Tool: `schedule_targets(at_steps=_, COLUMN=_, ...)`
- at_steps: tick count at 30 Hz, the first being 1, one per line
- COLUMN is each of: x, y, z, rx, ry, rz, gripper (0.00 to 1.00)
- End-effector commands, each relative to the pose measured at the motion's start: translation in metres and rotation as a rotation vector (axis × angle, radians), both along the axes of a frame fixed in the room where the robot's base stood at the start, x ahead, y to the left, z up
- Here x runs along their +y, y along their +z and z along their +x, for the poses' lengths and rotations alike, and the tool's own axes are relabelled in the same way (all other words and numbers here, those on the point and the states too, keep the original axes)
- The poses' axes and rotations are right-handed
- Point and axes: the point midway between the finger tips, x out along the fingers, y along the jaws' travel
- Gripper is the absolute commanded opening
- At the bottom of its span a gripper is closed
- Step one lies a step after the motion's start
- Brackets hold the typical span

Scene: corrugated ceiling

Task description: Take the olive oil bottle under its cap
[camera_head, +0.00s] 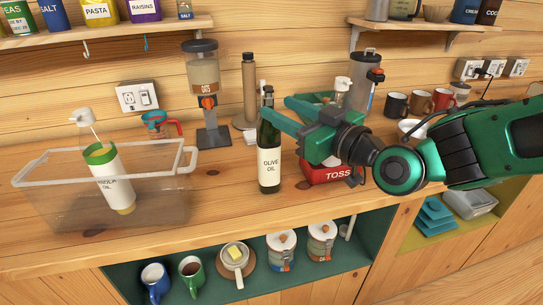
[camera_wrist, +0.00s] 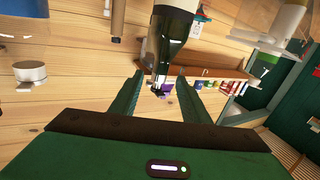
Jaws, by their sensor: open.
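The olive oil bottle (camera_head: 269,165), dark green glass with a white label, stands upright on the wooden counter. My gripper (camera_head: 275,103) reaches in from the right at the height of the bottle's neck. Its green fingers are open; the nearer one crosses in front of the bottle just under the dark cap (camera_head: 268,90). In the wrist view, the bottle (camera_wrist: 173,30) appears upside down, and its neck and cap lie between the open fingertips (camera_wrist: 160,78). I see a gap on both sides of the neck, with no clear contact.
A clear bin (camera_head: 160,195) holding a tilted bottle is at left. A dispenser (camera_head: 207,95) and a brown cylinder (camera_head: 250,88) stand behind the olive oil. A red box marked TOSS (camera_head: 337,174) sits under my gripper. Counter in front of the bottle is clear.

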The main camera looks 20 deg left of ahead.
Motion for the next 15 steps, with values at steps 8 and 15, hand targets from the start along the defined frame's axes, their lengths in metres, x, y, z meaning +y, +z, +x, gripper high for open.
schedule_targets(at_steps=8, x=0.032, y=-0.001, z=0.02, rx=0.001, ry=0.001, rz=-0.001, gripper=0.42)
schedule_targets(at_steps=15, x=0.043, y=-0.003, z=0.028, rx=0.002, ry=0.0, rz=-0.001, gripper=0.42)
